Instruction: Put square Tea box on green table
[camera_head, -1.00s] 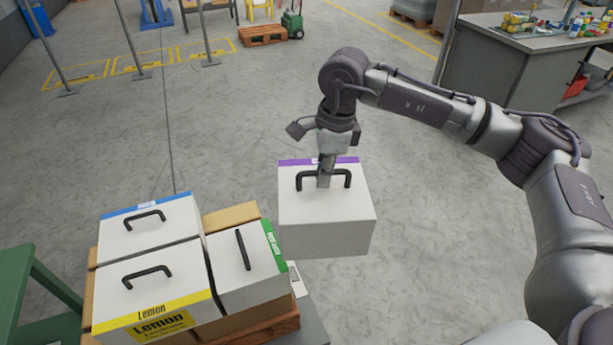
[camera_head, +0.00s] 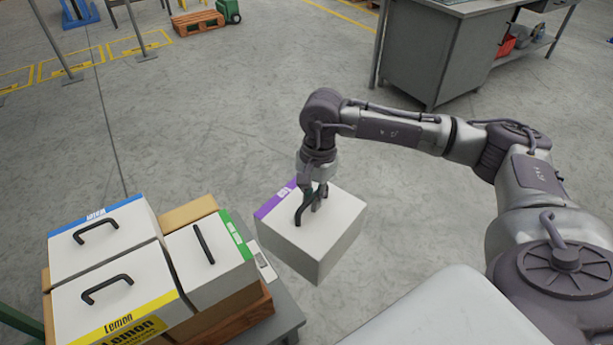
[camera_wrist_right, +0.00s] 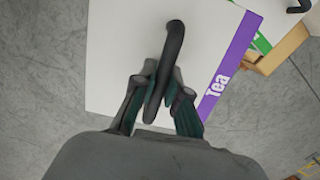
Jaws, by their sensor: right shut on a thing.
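The square Tea box (camera_head: 325,230) is white with a purple band and a black handle on top. In the head view it hangs in the air, right of the group of boxes. My right gripper (camera_head: 314,196) is shut on its handle. In the wrist view, the fingers of my right gripper (camera_wrist_right: 160,105) close around the handle, and the Tea box (camera_wrist_right: 115,60) shows the word "Tea" on its purple band. A bit of green frame (camera_head: 20,322), perhaps part of the green table, shows at the lower left edge; its top is out of view. My left gripper is not in view.
White boxes with blue (camera_head: 90,242), yellow (camera_head: 115,295) and green (camera_head: 208,252) bands stand close together at the lower left, with a wooden crate (camera_head: 235,318) below. A grey workbench (camera_head: 425,55) stands at the back right. The floor between is open.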

